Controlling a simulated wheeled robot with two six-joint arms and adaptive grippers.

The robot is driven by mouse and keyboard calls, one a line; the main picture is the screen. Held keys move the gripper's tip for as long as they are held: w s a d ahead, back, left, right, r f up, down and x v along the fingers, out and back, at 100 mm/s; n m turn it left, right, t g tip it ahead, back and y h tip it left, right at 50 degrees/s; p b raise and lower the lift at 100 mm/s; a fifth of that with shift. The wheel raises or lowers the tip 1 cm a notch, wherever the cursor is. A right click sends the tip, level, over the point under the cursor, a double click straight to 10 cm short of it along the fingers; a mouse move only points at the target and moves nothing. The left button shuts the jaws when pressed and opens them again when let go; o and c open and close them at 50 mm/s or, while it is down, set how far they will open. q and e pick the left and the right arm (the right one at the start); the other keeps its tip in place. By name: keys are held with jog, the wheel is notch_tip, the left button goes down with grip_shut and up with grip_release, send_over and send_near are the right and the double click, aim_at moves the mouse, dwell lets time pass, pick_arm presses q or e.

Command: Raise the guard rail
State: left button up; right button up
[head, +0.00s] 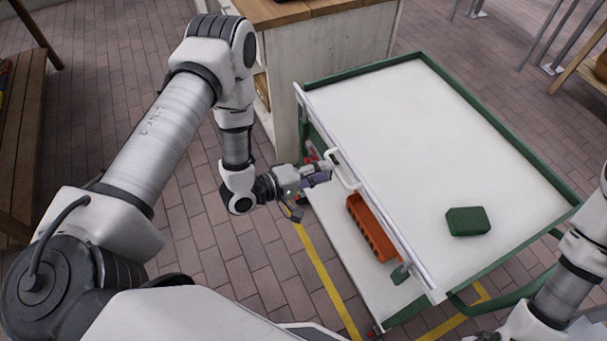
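The guard rail (372,205) is a pale metal bar along the near left side of a green-framed cart with a white top (400,110). A white loop handle (343,172) sticks out from the rail toward my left arm. My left gripper (325,170) is beside this handle, its fingertips very close to it. I cannot tell whether the fingers touch or enclose the handle. The small fingers do not show clearly whether they are open or shut. My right arm enters at the lower right, and its gripper is out of view.
A dark green box (468,221) lies on the cart top. An orange crate (371,228) stands on the lower shelf (345,262) under the rail. A white cabinet with a wooden top (305,10) is behind the cart. The brick floor at left is clear up to a wooden bench (22,130).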

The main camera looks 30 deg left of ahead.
pick_arm(q)
jog(key=v, duration=0.8)
jog(key=s+d+f+m+g+y, duration=0.2)
jog(key=s+d+f+m+g, duration=0.15)
jog(key=d+f, duration=0.2)
jog(key=s+a+f+m+g+y, duration=0.3)
jog(key=s+a+g, duration=0.1)
jog(key=s, duration=0.3)
jog(key=s+a+f+m+g+y, duration=0.3)
jog(key=s+a+g+y, duration=0.1)
jog(key=s, duration=0.3)
jog(key=shift+s+g+y, duration=0.25)
jog(key=shift+g+y, duration=0.05)
jog(key=shift+g, duration=0.05)
